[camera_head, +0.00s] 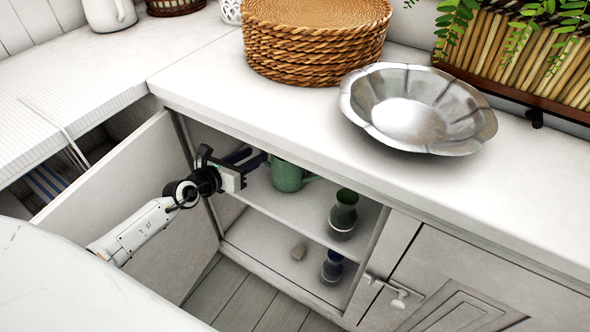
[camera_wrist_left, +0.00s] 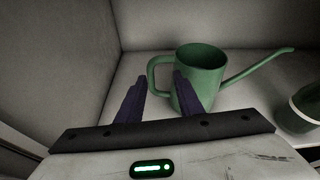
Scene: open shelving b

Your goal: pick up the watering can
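The green watering can (camera_head: 287,178) stands upright on the upper shelf inside the open cabinet. The counter edge partly hides its top in the head view. In the left wrist view the watering can (camera_wrist_left: 206,68) shows its open top, its handle on the left and its long spout pointing right. My left gripper (camera_head: 248,160) reaches into the cabinet from the left. In the left wrist view my left gripper (camera_wrist_left: 159,82) is open, with its dark fingers apart. The handle appears between the fingertips, and the right finger overlaps the can's body. Contact cannot be told. My right gripper is not in view.
A green vase (camera_head: 343,212) stands right of the can on the same shelf. The open door (camera_head: 150,190) is at left. A metal bowl (camera_head: 415,108) sits on the counter above.

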